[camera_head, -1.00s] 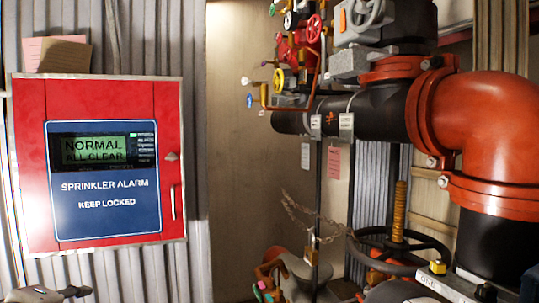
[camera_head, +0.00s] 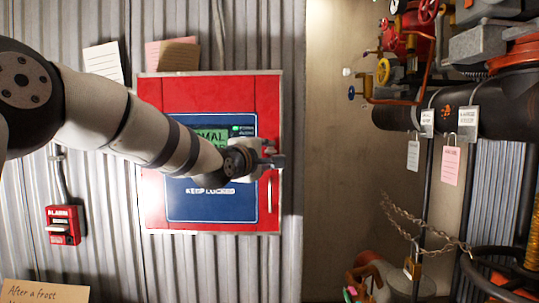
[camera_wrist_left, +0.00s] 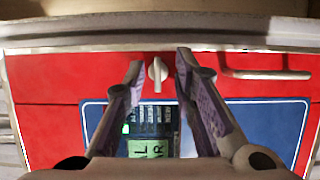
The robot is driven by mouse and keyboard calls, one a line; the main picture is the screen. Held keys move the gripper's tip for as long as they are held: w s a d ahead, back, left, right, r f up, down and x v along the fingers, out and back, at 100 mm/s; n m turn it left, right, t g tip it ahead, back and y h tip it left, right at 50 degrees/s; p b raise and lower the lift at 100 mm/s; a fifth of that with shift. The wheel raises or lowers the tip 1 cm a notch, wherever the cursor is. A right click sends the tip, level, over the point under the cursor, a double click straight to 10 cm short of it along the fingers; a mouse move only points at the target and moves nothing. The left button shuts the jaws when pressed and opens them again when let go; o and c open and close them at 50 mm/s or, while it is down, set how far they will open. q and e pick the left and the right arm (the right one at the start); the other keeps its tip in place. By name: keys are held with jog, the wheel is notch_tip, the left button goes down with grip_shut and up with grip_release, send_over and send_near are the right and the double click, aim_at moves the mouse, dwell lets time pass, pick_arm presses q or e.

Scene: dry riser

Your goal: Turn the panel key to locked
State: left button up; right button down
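The red alarm panel (camera_head: 205,88) hangs on the corrugated wall, with a blue face partly covered by my left arm. My left gripper (camera_head: 272,161) is at the panel's right side, over where the key sits, and hides the key in the head view. In the left wrist view, the small pale key (camera_wrist_left: 158,73) shows between the two fingertips of my open left gripper (camera_wrist_left: 159,68). A gap shows on each side of it. Its long side runs up and down in that view. My right gripper is out of view.
A pale bar handle (camera_head: 269,194) is on the panel below my gripper; it also shows in the wrist view (camera_wrist_left: 265,74). A red alarm box (camera_head: 63,226) is at left. Pipes (camera_head: 455,105), a chain (camera_head: 425,229) and a padlock (camera_head: 412,267) are at right.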

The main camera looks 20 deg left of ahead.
pick_arm(q)
jog(key=shift+w+r, duration=0.1)
grip_shut()
